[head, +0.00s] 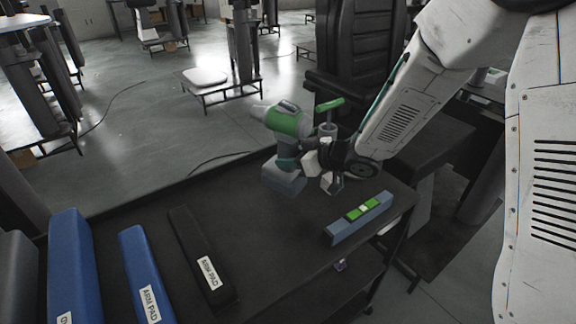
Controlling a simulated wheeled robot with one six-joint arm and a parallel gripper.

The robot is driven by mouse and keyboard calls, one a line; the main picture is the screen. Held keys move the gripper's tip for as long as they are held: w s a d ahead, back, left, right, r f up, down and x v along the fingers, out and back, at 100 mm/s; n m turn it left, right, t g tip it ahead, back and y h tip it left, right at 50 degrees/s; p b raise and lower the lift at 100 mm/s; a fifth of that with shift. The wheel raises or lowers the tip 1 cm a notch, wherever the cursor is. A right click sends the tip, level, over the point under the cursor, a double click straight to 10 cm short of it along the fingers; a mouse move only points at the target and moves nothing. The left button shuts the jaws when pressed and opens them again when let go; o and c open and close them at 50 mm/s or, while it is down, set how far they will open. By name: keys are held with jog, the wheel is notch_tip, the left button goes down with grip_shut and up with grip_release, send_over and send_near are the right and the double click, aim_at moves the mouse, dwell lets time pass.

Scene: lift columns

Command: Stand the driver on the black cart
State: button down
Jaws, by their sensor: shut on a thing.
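The driver (290,122) is a green and grey cordless tool with a wide grey battery foot (283,177). It is upright, nose to the left, over the far edge of the black cart (268,235). My gripper (299,163) comes in from the right and is shut on the driver at its handle, with the fingertips partly hidden. I cannot tell whether the battery foot touches the cart top or hangs just above it.
A grey-blue level (344,228) with a green middle lies right of the driver. A black arm pad (195,245), blue pads (137,262) and a dark pad fill the cart's left side. The middle top is bare. A black chair (362,55) stands behind.

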jog(key=shift+f, duration=1.1)
jog(key=shift+f, duration=0.15)
jog(key=c, duration=0.9)
grip_release()
jog(key=shift+s+d+r, duration=0.2)
jog(key=shift+d, duration=0.1)
jog(key=v, duration=1.1)
jog(key=shift+s+d, duration=0.15)
jog(key=shift+s, duration=0.05)
jog(key=shift+r, duration=0.1)
